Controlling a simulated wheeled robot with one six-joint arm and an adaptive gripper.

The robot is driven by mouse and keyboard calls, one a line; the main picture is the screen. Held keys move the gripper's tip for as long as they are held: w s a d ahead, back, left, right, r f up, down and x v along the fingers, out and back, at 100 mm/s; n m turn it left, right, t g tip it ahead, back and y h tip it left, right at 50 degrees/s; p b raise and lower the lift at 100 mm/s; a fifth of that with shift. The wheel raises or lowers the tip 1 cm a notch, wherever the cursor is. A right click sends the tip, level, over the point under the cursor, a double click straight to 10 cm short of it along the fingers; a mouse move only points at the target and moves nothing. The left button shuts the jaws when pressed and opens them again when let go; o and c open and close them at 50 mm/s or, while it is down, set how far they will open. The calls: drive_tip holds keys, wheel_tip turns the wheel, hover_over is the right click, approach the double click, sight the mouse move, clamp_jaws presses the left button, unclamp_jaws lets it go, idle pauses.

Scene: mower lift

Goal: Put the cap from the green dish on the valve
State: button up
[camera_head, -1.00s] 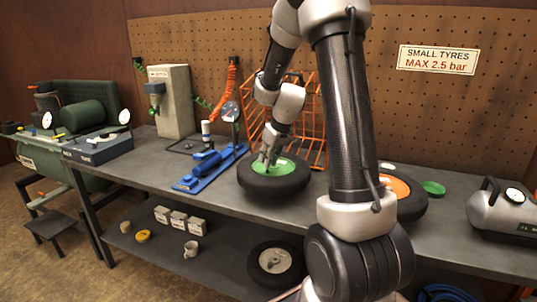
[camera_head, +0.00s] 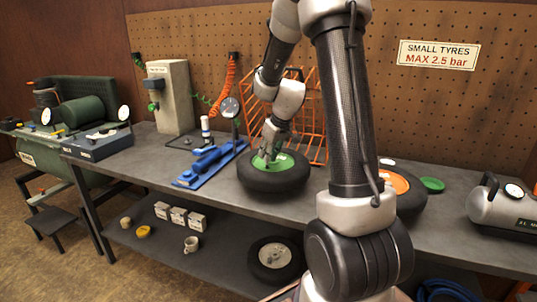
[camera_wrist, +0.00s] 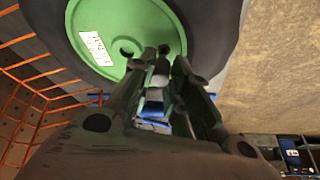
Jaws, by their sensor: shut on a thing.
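The wheel with the green hub (camera_head: 288,161) and black tyre lies flat on the bench; it also fills the top of the wrist view (camera_wrist: 128,25). My gripper (camera_head: 264,160) points down at the left part of the green hub. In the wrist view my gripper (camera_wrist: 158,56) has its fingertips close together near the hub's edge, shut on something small. That thing, presumably the cap, is mostly hidden between the fingers. The valve cannot be made out clearly, nor whether the cap touches it. The green dish (camera_head: 432,185) at the right looks empty.
A blue tool stand (camera_head: 210,163) with a gauge lies left of the wheel. An orange wire rack (camera_head: 312,125) stands behind it. An orange-hubbed wheel (camera_head: 397,184) is partly behind my arm. A grey air tank (camera_head: 503,210) sits at the right.

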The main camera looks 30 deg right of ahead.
drive_tip(key=shift+f, duration=1.05)
idle(0.5)
drive_tip(key=o, duration=0.8)
drive_tip(key=o, duration=0.3)
drive_tip(key=shift+o, duration=0.2)
drive_tip(key=shift+r, duration=3.75)
